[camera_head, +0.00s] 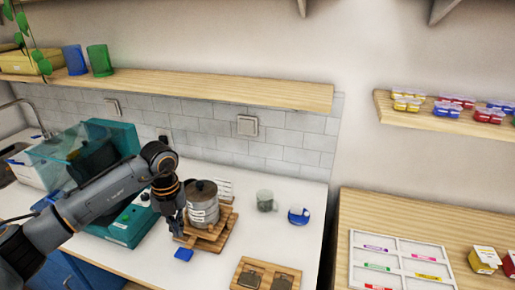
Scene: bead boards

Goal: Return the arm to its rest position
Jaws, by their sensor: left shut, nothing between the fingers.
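My left arm comes in from the left over the white counter. My left gripper (178,222) points down, shut and empty. It is just left of a grey lidded pot (203,208) that stands on a wooden stand (219,240). A small blue block (184,254) lies on the counter just below the gripper in the picture. My right gripper is not in view.
A teal machine (124,226) stands behind my left arm. A pale mug (265,200) and a blue cup (298,214) stand right of the pot. A wooden board (239,266) lies at the counter's front. A wooden table (425,218) with a white divided tray (397,257) is at right.

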